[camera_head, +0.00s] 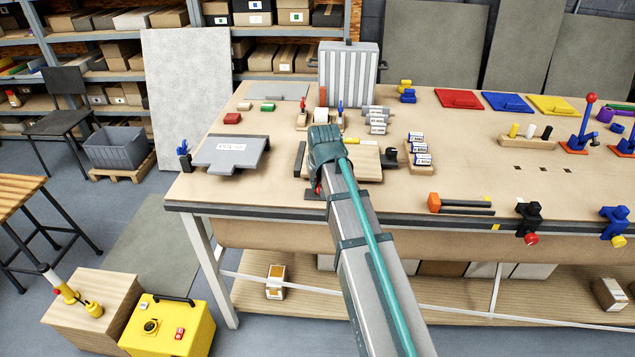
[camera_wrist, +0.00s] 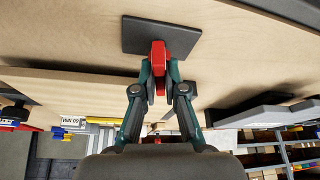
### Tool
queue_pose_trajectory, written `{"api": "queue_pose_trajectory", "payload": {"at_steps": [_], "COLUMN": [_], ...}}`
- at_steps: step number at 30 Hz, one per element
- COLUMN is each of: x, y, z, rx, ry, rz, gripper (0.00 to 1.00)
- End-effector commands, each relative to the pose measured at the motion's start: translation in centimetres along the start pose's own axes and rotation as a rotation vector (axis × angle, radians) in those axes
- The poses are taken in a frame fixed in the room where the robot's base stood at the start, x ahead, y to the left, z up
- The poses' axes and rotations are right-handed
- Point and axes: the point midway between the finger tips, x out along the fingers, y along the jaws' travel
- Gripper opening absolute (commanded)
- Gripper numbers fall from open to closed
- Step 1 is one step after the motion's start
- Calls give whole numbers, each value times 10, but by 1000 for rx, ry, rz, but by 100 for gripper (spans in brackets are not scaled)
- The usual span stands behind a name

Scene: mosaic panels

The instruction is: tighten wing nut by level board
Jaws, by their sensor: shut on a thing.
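A red wing nut (camera_wrist: 159,50) stands over a dark square plate (camera_wrist: 186,36) in the wrist view. My gripper (camera_wrist: 159,73) is shut on the red wing nut, with one finger on each side. In the head view, my arm hides most of this; only a small red part shows beside the wrist. The wooden level board (camera_head: 368,160) lies on the table just right of my wrist, with a yellow piece (camera_head: 352,141) at its far edge. The board (camera_wrist: 60,83) also shows left of the fingers in the wrist view. How tight the nut is cannot be seen.
A grey labelled plate (camera_head: 228,155) lies left of my arm. A ribbed grey panel (camera_head: 348,75) stands behind it. Labelled blocks sit in a wooden holder (camera_head: 421,168) to the right. The table's front left area is clear.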

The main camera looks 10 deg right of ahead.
Motion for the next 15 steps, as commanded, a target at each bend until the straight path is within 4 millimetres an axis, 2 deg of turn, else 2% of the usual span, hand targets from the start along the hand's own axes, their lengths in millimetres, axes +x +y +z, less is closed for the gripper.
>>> {"api": "queue_pose_trajectory", "payload": {"at_steps": [15], "x": [0], "y": [-1], "z": [-1], "rx": [347], "ry": [0], "rz": [143], "gripper": [0]}}
